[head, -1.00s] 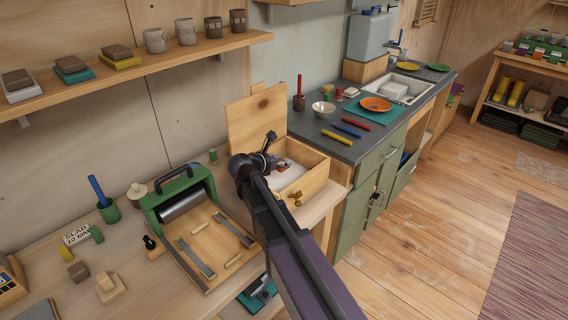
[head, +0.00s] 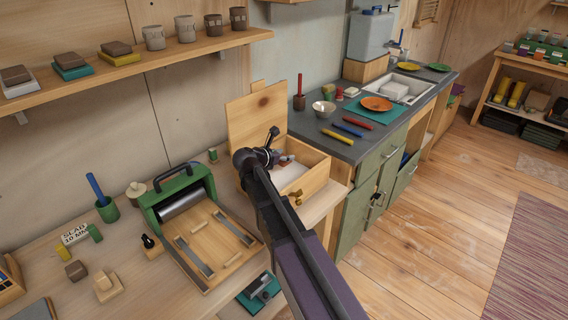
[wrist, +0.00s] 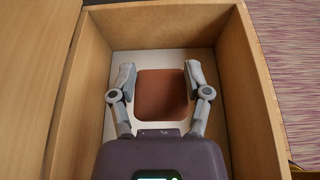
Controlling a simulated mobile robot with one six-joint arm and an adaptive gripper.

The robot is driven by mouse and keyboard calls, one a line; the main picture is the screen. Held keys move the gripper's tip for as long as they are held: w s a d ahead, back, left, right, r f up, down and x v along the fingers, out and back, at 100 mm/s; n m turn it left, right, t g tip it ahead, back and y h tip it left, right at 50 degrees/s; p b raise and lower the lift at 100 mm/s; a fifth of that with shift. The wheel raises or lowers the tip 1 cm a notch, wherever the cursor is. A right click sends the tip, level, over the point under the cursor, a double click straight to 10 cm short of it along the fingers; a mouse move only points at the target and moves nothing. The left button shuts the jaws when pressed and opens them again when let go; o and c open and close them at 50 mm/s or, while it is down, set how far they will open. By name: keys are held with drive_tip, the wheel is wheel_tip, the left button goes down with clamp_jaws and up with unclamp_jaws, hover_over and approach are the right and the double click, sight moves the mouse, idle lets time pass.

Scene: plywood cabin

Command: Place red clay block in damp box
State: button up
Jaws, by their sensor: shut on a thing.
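The red clay block (wrist: 163,100) is a reddish-brown slab with rounded corners, seen from above in the wrist view. My gripper (wrist: 160,76) is shut on it, with one finger at its left side and one at its right. Both are inside the walls of the damp box (wrist: 236,85), over its white floor. I cannot tell whether the block touches the floor. In the head view the damp box (head: 312,180) is an open wooden box with its lid raised at the back. My gripper (head: 280,158) reaches into it there, and the block is mostly hidden.
A green slab roller (head: 185,200) stands left of the box on the bench. The raised lid (head: 257,115) stands behind the box's opening. A dark counter (head: 345,140) with a bowl, plate and coloured tools lies to the right. A shelf (head: 130,70) with cups and blocks hangs above.

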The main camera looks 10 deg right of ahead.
sight(284, 162)
drive_tip(key=shift+f+b, duration=0.9)
drive_tip(key=shift+f, duration=0.25)
drive_tip(key=shift+f+b, duration=0.6)
drive_tip(key=shift+f, duration=0.05)
drive_tip(key=o, duration=1.2)
drive_tip(key=shift+o, duration=0.2)
drive_tip(key=shift+r, duration=0.2)
drive_tip(key=shift+r+p, duration=0.6)
drive_tip(key=shift+p, duration=0.2)
drive_tip(key=p+v, duration=0.4)
drive_tip(key=v, duration=0.8)
drive_tip(key=shift+f, duration=0.1)
